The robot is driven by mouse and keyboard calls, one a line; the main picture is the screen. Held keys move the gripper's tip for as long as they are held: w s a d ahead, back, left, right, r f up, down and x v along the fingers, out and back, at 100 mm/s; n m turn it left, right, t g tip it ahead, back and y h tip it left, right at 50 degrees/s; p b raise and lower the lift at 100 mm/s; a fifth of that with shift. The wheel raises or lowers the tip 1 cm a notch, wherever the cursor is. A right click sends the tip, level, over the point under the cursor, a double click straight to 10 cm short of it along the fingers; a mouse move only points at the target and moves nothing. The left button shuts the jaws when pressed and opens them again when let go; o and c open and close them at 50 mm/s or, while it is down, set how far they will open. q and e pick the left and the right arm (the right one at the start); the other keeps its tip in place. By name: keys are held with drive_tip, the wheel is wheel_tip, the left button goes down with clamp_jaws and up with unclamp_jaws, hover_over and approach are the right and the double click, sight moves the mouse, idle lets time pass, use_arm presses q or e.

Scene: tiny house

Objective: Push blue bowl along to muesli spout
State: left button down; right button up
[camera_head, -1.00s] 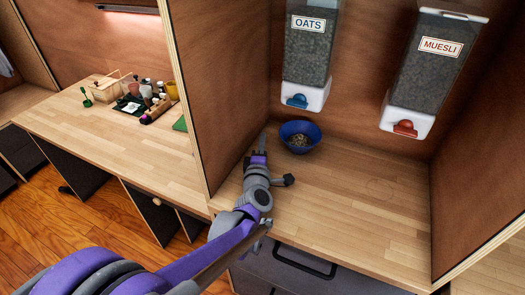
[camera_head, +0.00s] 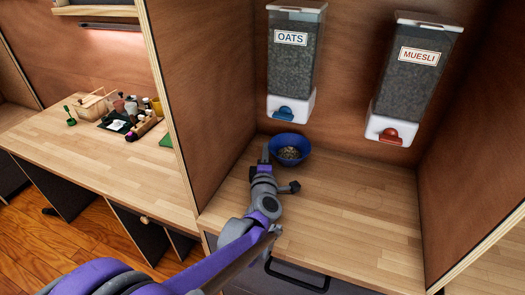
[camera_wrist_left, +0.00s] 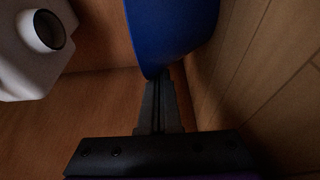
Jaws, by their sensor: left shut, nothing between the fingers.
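The blue bowl (camera_head: 301,145) stands on the wooden counter just in front of and below the oats dispenser's blue spout (camera_head: 286,113), with pale flakes in it. The muesli dispenser (camera_head: 413,75), with its red spout (camera_head: 391,135), hangs to the right of the bowl. My left gripper (camera_head: 265,152) is shut and empty, low at the bowl's left side. In the left wrist view its fingertips (camera_wrist_left: 158,80) are right at the blue bowl wall (camera_wrist_left: 172,35); I cannot tell for sure whether they touch. My right gripper is not in view.
The counter (camera_head: 350,200) is clear to the right of the bowl, below the muesli spout. A wooden partition (camera_head: 205,90) stands close on the left and another wall closes the right. A desk with small items lies beyond the left partition.

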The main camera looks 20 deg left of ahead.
use_arm(q)
drive_tip(key=d, duration=0.8)
drive_tip(key=w+d, duration=0.1)
drive_tip(key=d, duration=1.5)
drive_tip(key=shift+w+d, duration=0.2)
drive_tip(key=shift+d, duration=0.2)
